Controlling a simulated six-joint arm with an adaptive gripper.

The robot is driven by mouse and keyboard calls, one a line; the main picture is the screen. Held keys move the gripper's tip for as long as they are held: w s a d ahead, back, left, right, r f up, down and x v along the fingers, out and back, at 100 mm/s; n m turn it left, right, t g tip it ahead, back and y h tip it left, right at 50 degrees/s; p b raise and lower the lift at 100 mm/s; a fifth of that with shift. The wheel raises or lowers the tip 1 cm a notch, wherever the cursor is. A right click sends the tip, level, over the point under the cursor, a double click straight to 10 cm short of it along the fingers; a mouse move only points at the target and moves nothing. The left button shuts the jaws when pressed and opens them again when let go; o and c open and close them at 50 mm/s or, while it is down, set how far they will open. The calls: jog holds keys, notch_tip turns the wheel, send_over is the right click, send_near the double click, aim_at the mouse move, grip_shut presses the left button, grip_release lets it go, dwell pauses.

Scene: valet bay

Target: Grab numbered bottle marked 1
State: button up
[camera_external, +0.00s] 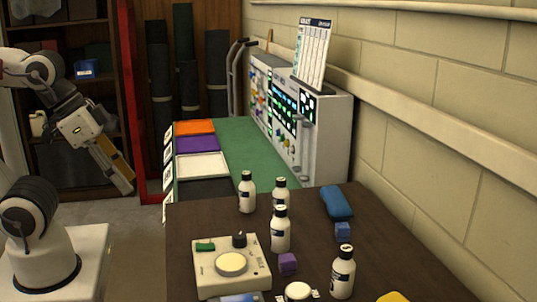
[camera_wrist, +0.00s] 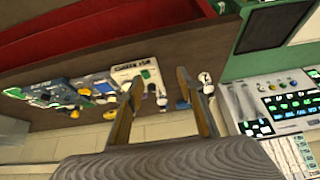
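Several white numbered bottles with dark labels stand upright on the dark brown table. In the external view, one bottle (camera_external: 247,192) is at the back left, another bottle (camera_external: 281,192) is beside it, a third bottle (camera_external: 280,230) is in front of that one, and a further bottle (camera_external: 343,272) is at the front right. Their cap marks are too small to read, so I cannot tell which is 1. My gripper (camera_external: 124,181) hangs left of the table, apart from every bottle. In the wrist view, my gripper (camera_wrist: 160,76) has its fingers spread with nothing held; bottles show beyond them.
A white device with a round dial (camera_external: 232,264), a purple cube (camera_external: 287,264), a blue cube (camera_external: 342,231) and a blue case (camera_external: 337,203) lie around the bottles. Behind is a green bench (camera_external: 240,150) with trays and a control panel. A block wall bounds the right.

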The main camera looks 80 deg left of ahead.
jog(key=w+a+m+t+y, duration=0.1)
jog(key=w+a+m+t, duration=0.3)
jog(key=w, duration=0.9)
jog(key=w+a+n+t+y, duration=0.15)
jog(key=w+a, duration=0.45)
jog(key=w, duration=0.7)
jog(key=w+d+f+m+t+h, duration=0.2)
jog(key=w+d+f+m+h, duration=0.1)
jog(key=w+f+m+h, duration=0.3)
jog(key=s+d+f+h, duration=0.3)
jog(key=s+d+h, duration=0.1)
jog(key=h, duration=0.5)
jog(key=shift+d+f, duration=0.2)
jog(key=shift+d, duration=0.65)
jog(key=shift+m, duration=0.25)
